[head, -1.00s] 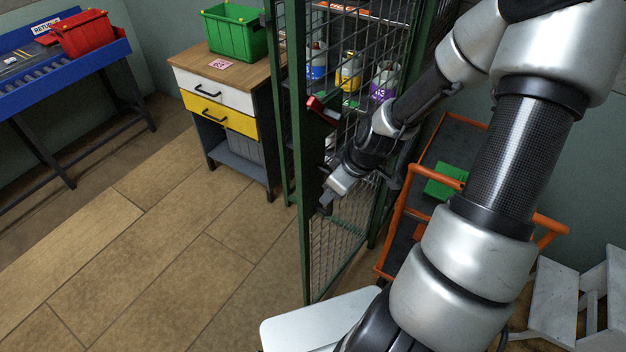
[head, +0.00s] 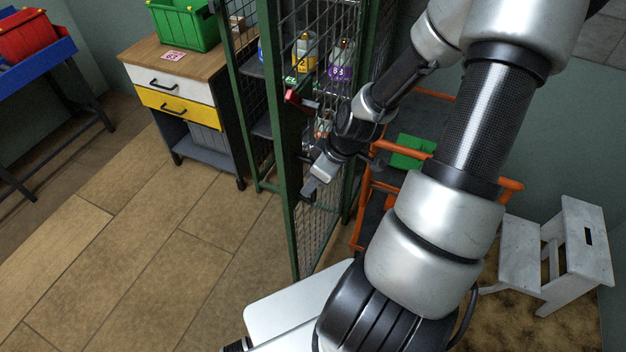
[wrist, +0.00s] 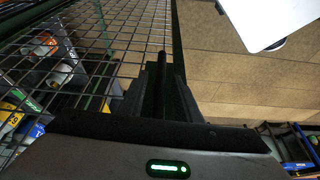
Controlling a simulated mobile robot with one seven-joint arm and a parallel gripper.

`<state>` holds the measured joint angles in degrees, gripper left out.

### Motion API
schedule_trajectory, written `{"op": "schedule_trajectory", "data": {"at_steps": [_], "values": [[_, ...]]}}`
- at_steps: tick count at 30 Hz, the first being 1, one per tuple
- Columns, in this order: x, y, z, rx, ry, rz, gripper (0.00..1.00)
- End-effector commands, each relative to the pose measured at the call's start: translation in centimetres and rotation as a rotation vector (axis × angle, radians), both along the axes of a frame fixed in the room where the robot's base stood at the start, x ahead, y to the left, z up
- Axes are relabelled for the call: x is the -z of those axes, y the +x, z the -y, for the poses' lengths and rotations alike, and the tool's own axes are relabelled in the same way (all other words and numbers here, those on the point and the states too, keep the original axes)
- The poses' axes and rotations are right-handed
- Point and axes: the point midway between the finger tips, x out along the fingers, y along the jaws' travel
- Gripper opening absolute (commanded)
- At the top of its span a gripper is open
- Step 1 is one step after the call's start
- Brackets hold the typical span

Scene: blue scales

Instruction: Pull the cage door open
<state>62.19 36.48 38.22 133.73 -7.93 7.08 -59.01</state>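The green-framed cage door (head: 290,220) with wire mesh stands partly open, swung out from the cage post (head: 238,95). A red latch lever (head: 301,98) sits on a dark plate on the door. My gripper (head: 311,187) is at the door's edge, below the red lever. In the wrist view, my gripper's dark fingers (wrist: 160,100) are on either side of a dark upright handle bar (wrist: 162,65) and look closed on it. The door mesh (wrist: 120,30) is left of the bar. The exact finger contact is hard to see.
Gas cylinders (head: 304,55) stand on shelves inside the cage. A drawer cabinet (head: 180,100) with a green bin (head: 185,25) is left of it. An orange cart (head: 362,215) and a white step stool (head: 560,250) are at right. The floor left of the door is clear.

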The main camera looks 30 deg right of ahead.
Motion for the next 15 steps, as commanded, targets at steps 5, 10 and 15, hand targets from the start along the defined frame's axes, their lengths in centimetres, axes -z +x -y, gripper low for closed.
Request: {"op": "schedule_trajectory", "data": {"at_steps": [5,10,15], "values": [[-0.1,0.0,0.0,-0.001,0.000,0.002,0.31],[-1.6,-0.4,0.4,0.002,-0.001,0.003,0.31],[-5.2,-1.5,1.4,0.005,-0.004,0.004,0.31]]}}
